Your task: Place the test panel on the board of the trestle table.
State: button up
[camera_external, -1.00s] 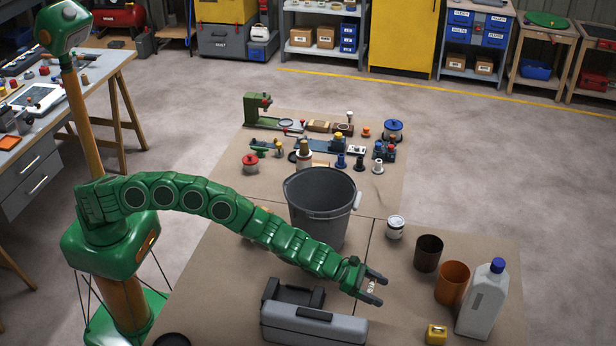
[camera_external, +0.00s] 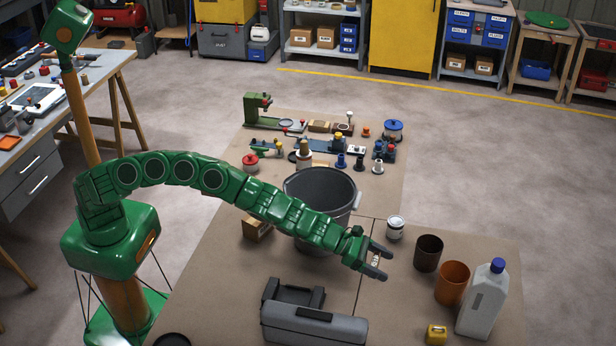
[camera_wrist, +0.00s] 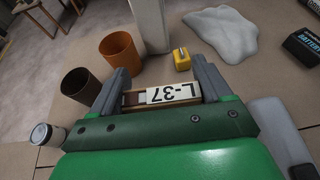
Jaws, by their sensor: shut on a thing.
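My gripper (camera_external: 380,260) is shut on a small test panel (camera_external: 375,260), held above the brown board (camera_external: 400,305) near the seam. In the wrist view, my gripper (camera_wrist: 160,85) has its two grey fingers on either side of the panel (camera_wrist: 170,93). The panel has a tan edge and a white label reading L-37, upside down there. Most of its body is hidden by the green hand. The brown board shows bare in front of the fingers; its legs are out of sight, so I cannot tell if they are trestles.
A grey bucket (camera_external: 320,200) stands behind my arm and a grey toolbox (camera_external: 313,322) in front. To the right are a white can (camera_external: 396,227), dark cup (camera_external: 428,253), orange pot (camera_external: 452,282), jug (camera_external: 485,300) and yellow block (camera_external: 436,334). Small parts crowd the far board.

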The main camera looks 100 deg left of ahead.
notch_tip(320, 180, up, 7)
jog(key=a, duration=0.1)
jog(key=s+a+r, duration=0.1)
jog(key=s+a, duration=0.4)
jog(key=a, duration=0.7)
jog(key=s+a+n+y, duration=0.1)
jog(key=s+a, duration=0.3)
jog(key=a, duration=0.8)
jog(key=s+a+r, duration=0.1)
jog(key=s+a, duration=0.4)
jog(key=a, duration=0.7)
send_over(279, 186)
notch_tip(279, 186, down, 21)
jog(key=shift+s+f, duration=0.1)
jog(key=shift+f, duration=4.3)
jog(key=shift+f, duration=0.15)
